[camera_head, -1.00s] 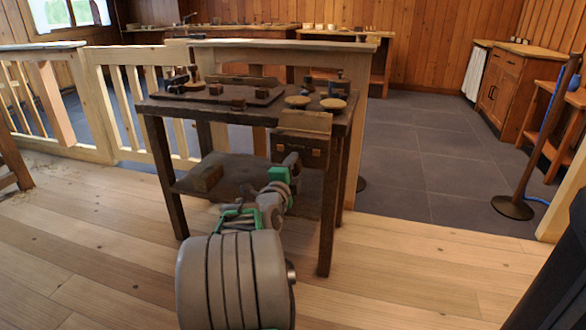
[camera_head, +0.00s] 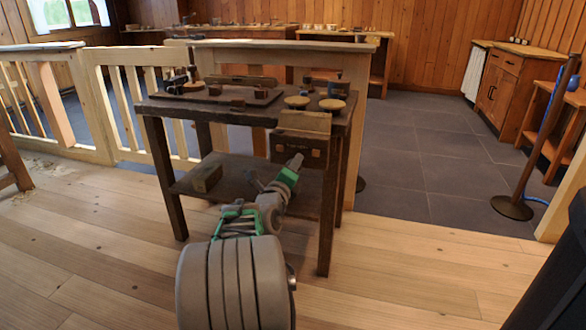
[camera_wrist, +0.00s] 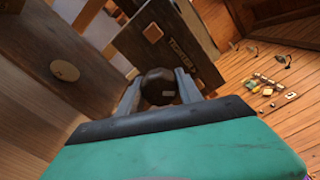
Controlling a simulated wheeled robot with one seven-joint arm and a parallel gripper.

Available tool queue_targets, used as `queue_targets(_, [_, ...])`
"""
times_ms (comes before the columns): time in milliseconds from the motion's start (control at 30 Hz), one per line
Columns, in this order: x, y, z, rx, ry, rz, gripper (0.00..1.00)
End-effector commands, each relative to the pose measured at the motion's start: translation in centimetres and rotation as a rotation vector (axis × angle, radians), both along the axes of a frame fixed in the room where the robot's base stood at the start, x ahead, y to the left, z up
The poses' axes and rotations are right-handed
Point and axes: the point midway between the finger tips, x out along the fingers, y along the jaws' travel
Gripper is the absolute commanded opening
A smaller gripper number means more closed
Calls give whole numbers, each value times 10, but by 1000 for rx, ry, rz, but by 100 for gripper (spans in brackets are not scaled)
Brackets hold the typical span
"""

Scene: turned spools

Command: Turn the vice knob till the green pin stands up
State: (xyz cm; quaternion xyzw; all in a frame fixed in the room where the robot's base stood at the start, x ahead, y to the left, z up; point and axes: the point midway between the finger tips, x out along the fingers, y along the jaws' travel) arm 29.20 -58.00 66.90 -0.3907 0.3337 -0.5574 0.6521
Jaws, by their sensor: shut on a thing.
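The vice knob (camera_wrist: 159,90) is a dark round ball in the middle of the wrist view. My gripper (camera_wrist: 157,78) is shut on it, with one grey finger on each side. In the head view my gripper (camera_head: 296,160) reaches up, tilted, to the front of the vice (camera_head: 305,122) at the bench's right end. The vice's dark front face (camera_wrist: 160,45) has a light wooden square and lettering and looks tilted in the wrist view. I cannot make out a green pin in either view. The green shell low in the wrist view is my own.
The dark workbench (camera_head: 165,106) carries tools and two round wooden discs. A small wooden block (camera_head: 207,178) lies on its lower shelf. A wooden railing (camera_head: 130,95) stands behind at the left. A post with a round base (camera_head: 512,207) stands at the right. Floor beside the bench is clear.

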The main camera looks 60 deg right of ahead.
Motion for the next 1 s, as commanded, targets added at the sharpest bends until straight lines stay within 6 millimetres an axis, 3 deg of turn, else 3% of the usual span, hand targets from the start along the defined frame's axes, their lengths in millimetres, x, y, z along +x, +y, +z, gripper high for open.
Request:
queue_targets(367, [-1,1,-6,11,3,-3,2])
queue_targets(400, [-1,1,-6,11,3,-3,44])
queue_targets(667, [0,1,-3,6,0,0,64])
queue_targets(900, [0,2,-1,4,-2,1,64])
queue_targets(1000, [-1,12,1,3,-2,3,64])
